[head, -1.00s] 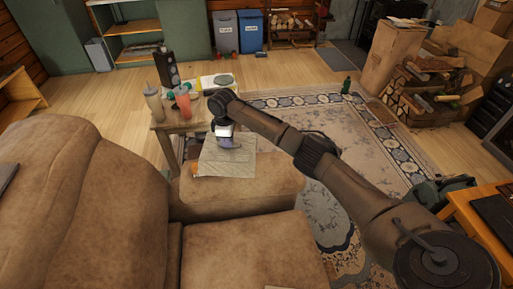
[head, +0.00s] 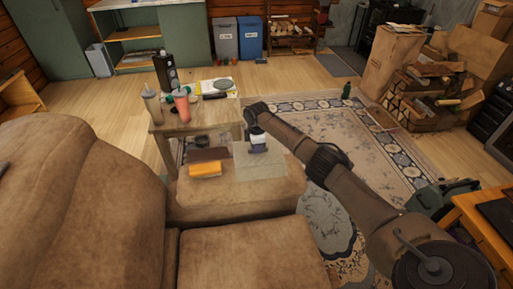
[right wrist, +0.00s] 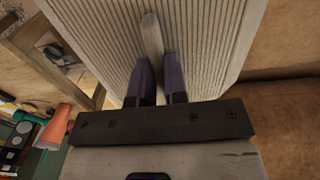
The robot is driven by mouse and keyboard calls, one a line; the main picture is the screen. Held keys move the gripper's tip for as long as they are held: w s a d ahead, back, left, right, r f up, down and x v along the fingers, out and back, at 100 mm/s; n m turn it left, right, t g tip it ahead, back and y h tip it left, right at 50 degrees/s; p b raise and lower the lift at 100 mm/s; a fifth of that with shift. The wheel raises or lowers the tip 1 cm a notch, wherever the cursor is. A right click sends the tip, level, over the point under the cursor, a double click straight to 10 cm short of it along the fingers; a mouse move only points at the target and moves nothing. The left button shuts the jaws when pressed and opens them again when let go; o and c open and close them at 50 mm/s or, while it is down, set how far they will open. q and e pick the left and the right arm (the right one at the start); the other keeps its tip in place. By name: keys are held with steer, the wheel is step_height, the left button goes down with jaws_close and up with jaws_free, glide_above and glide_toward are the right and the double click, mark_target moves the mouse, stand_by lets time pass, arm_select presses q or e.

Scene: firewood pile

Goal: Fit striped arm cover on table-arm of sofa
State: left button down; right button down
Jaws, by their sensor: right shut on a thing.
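The striped arm cover (head: 265,172) is a pale grey-green ribbed sheet. It is over the right part of the top of the brown sofa arm (head: 238,204), the one beside the wooden side table; I cannot tell whether it touches. My right gripper (head: 258,149) is shut on the cover. In the right wrist view, the fingers (right wrist: 159,74) pinch a raised strip in the middle of the ribbed cover (right wrist: 208,28). My left gripper is not in view.
An orange item (head: 205,170) and a dark brown flat item (head: 207,154) lie on the left part of the sofa arm. The side table (head: 203,121) behind holds a tumbler (head: 181,106), a bottle (head: 152,107) and a black speaker (head: 165,73). Rug floor lies right.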

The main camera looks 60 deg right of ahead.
mark_target(257, 158)
steer(key=shift+f+b, duration=2.05)
steer(key=shift+f, duration=0.1)
step_height(257, 158, down, 2)
steer(key=shift+f+b, duration=0.15)
steer(key=shift+b, duration=0.2)
steer(key=shift+f, duration=0.65)
steer(key=c, duration=1.1)
jaws_free()
step_height(257, 158, up, 12)
steer(key=p, duration=0.5)
steer(key=shift+r, duration=0.9)
